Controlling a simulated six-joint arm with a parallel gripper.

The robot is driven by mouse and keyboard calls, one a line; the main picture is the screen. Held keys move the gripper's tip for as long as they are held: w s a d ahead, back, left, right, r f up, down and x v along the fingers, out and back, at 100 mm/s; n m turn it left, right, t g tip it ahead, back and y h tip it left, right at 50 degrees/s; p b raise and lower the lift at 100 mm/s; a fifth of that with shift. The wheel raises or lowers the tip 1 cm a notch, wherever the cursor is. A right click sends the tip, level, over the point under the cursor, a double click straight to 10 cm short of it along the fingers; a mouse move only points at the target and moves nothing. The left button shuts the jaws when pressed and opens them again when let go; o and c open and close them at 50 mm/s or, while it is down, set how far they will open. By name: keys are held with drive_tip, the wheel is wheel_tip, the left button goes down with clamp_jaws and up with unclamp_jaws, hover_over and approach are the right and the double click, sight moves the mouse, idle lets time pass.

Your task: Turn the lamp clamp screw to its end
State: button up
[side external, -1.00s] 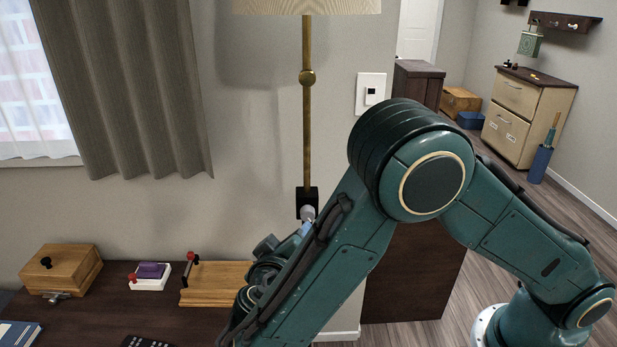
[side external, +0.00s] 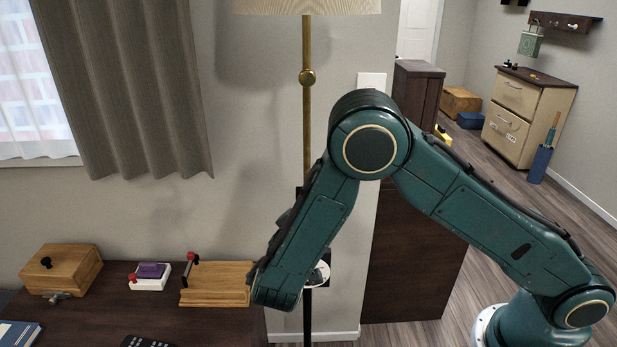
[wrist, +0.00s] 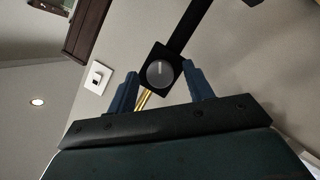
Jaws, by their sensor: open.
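The lamp has a thin brass pole (side external: 307,130) and a pale shade (side external: 307,6) in the side view. In the wrist view, the clamp is a black block (wrist: 150,54) with a round grey screw knob (wrist: 160,73) that bears a light line. My gripper (wrist: 160,69) is open, with one blue finger on each side of the knob. The fingertips look apart from it; how far in depth I cannot tell. In the side view my arm hides the gripper, the knob and most of the clamp.
A dark desk (side external: 150,318) at lower left holds a wooden box (side external: 62,270), a purple-and-white block (side external: 150,275) and a wooden stand (side external: 217,284). A dark cabinet side (side external: 415,265) stands behind my arm. A white wall plate (wrist: 97,77) is left of the clamp.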

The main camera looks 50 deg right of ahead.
drive_tip(key=shift+w+d, duration=0.1)
drive_tip(key=shift+d, duration=0.1)
drive_tip(key=c, duration=1)
drive_tip(key=shift+a+f+n+g+h, duration=0.15)
drive_tip(key=shift+n+h, duration=0.25)
drive_tip(key=shift+n, duration=0.55)
drive_tip(key=shift+d+r+n+g+h, duration=0.15)
drive_tip(key=shift+n+h, duration=0.25)
drive_tip(key=shift+n, duration=0.55)
drive_tip(key=shift+a+f, duration=0.1)
